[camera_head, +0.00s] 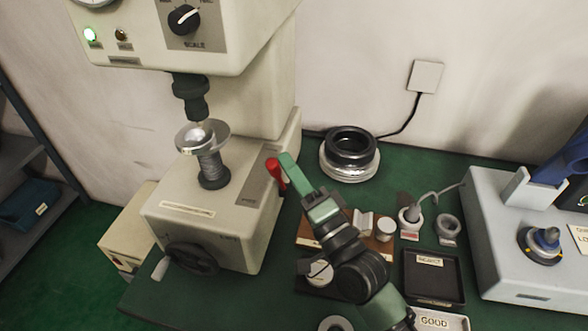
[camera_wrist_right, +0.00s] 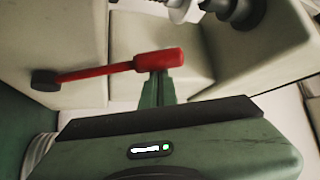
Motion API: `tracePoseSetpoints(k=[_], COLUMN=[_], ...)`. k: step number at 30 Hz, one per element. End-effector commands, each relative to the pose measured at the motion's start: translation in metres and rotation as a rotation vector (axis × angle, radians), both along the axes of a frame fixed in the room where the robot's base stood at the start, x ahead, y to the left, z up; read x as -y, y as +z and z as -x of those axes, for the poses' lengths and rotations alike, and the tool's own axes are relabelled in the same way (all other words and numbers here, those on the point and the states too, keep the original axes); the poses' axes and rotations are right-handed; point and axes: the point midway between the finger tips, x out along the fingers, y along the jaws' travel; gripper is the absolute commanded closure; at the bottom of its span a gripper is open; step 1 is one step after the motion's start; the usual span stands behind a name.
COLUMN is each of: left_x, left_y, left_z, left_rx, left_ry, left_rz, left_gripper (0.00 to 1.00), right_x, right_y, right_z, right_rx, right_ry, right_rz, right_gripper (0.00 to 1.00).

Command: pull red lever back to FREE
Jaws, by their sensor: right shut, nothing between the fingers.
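In the right wrist view the lever (camera_wrist_right: 160,60) runs from a dark pivot at left to a thick red grip. My right gripper (camera_head: 288,162) is shut and empty, its green fingertips right beside the grip. In the wrist view the fingertips (camera_wrist_right: 158,85) reach up to the grip and overlap it; I cannot tell whether they touch. The lever's position marking is not readable. My left gripper is not in view.
The machine's spindle (camera_head: 190,95) hangs over a metal spool (camera_head: 210,160). Bearing rings (camera_head: 350,153) stand behind my right arm. A black tray (camera_head: 432,278), small parts and a grey device (camera_head: 515,265) occupy the right of the green table. A crank handle (camera_head: 190,260) juts out at the front.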

Motion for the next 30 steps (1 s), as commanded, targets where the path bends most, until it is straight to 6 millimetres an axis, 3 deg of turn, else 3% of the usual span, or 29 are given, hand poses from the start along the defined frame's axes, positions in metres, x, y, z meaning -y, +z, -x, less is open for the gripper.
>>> tracePoseSetpoints(k=[1, 9, 30], left_x=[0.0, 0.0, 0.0], left_y=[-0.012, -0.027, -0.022], left_z=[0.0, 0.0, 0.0], left_rx=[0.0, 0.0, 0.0], left_ry=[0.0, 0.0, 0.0], left_rz=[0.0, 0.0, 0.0], left_gripper=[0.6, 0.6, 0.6], right_x=[0.0, -0.002, -0.003], right_y=[-0.007, -0.008, -0.001], right_z=[0.003, 0.013, 0.011], right_rx=[0.024, 0.1, 0.113], right_ry=[0.0, -0.002, -0.001], right_rz=[0.006, 0.021, 0.024], right_gripper=[1.0, 1.0, 1.0])
